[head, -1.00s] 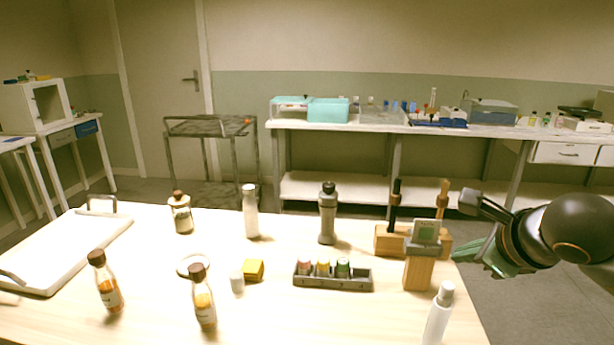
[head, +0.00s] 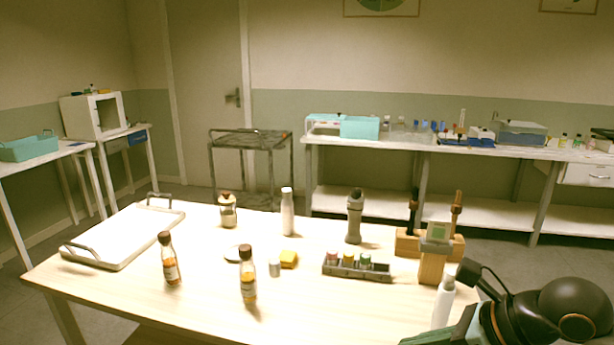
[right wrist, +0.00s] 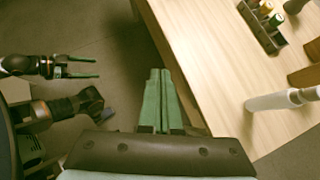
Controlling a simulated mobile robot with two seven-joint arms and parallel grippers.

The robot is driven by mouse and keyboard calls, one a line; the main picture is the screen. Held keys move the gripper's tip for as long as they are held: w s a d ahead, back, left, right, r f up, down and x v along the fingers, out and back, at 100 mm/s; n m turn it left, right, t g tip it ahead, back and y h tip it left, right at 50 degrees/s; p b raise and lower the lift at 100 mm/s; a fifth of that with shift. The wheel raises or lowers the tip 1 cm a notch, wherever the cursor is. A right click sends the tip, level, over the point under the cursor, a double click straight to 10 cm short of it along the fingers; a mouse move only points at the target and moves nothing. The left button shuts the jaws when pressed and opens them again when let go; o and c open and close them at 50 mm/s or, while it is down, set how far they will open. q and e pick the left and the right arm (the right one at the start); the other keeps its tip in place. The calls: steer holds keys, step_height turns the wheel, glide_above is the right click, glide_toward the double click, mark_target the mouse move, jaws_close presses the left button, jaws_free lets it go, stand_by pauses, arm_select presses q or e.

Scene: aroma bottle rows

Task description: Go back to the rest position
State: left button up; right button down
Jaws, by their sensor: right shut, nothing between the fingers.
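My right gripper shows in the right wrist view (right wrist: 159,74), its green fingers shut together and empty, over the floor beside the table's edge. In the head view its arm is at the lower right corner, with the fingers mostly cut off. My left gripper shows only in the right wrist view (right wrist: 96,66), at the left, with its two thin green fingers apart and nothing between them. The wooden table (head: 330,310) holds two amber bottles (head: 170,262) (head: 247,280), a jar (head: 228,212), a white bottle (head: 287,213) and a grey bottle (head: 354,220).
A white tray (head: 110,258) lies at the table's left.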

steer(key=s+a+r+m+g+y+p, duration=0.1)
steer(key=s+a+r+m+y+p, duration=0.3)
steer(key=a+y, duration=0.55)
steer(key=w+d+f+m+t+h+p, duration=0.15)
steer(key=d+f+m+t+h, duration=0.45)
steer(key=m, duration=0.9)
steer(key=w+d+f+m+t+h+p, duration=0.1)
steer(key=w+d+f+m+t+h, duration=0.45)
steer(key=m, duration=0.85)
arm_select(q)
steer(key=s+a+r+p, duration=0.1)
steer(key=s+a+r, duration=0.1)
steer(key=r, duration=0.3)
steer(key=shift+a+r+n+y+p, duration=0.3)
steer(key=shift+a+r+y+p, duration=0.1)
steer(key=shift+a, duration=0.1)
arm_select(e)
steer(key=s+f+m+g+h, duration=0.3)
steer(key=s+f+m+g, duration=0.3)
steer(key=s+f, duration=1.2)
steer(key=a+f+m, duration=0.1)
steer(key=m, duration=0.3)
steer(key=shift+s+m+g, duration=0.2)
steer(key=shift+m+g, duration=0.15)
steer(key=shift+m, duration=0.05)
steer(key=shift+r, duration=0.1)
